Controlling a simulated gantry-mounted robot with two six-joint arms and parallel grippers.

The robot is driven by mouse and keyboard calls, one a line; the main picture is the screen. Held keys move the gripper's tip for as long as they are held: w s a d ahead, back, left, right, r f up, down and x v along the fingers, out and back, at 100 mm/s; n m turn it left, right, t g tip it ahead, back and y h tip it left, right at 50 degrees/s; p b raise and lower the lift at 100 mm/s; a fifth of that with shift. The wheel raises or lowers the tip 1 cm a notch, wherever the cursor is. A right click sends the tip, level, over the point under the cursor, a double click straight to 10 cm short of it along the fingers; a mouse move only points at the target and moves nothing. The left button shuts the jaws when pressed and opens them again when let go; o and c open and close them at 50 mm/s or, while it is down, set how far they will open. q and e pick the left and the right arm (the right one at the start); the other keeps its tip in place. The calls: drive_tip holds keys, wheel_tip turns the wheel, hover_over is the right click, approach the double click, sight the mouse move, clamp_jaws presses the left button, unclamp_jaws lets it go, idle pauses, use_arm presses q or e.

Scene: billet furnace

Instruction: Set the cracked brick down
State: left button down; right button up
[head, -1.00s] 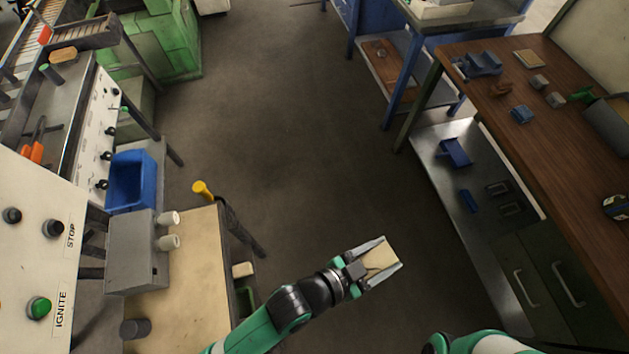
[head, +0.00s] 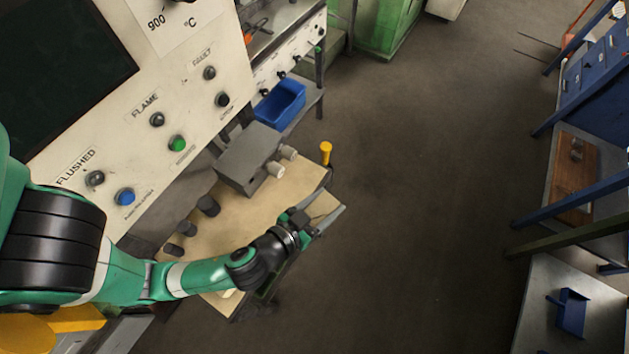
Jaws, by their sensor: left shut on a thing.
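My left gripper (head: 328,214) is shut on the cracked brick (head: 323,205), a tan block between its fingers. The brick shows only in part and blends with the tan tabletop behind it; I cannot make out its crack. In the picture the gripper overlaps the right edge of the tan-topped table (head: 240,221). I cannot tell how high the brick is above the table, or whether it touches it. My right gripper is out of view.
A control panel (head: 140,110) rises behind. A blue bin (head: 280,104) sits beyond. The floor (head: 420,200) on the right is clear.

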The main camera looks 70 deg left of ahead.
use_arm(q)
drive_tip(key=s+a+f+n+g+y, duration=0.1)
drive_tip(key=s+a+f+n+y, duration=0.15)
drive_tip(key=s+a, duration=0.5)
drive_tip(key=w+a+f, duration=0.8)
drive_tip(key=w+a, duration=0.1)
drive_tip(key=shift+w+a+f+p, duration=0.2)
drive_tip(key=shift+a+f+p, duration=0.05)
drive_tip(key=shift+f+p, duration=0.1)
drive_tip(key=f+b, duration=0.1)
drive_tip(key=f, duration=0.1)
drive_tip(key=f+b, duration=0.1)
drive_tip(key=shift+w+a+f, duration=0.2)
drive_tip(key=shift+f, duration=0.2)
drive_tip(key=shift+s, duration=0.1)
drive_tip(key=shift+r, duration=0.1)
drive_tip(key=c, duration=0.6)
unclamp_jaws()
drive_tip(key=o, duration=0.5)
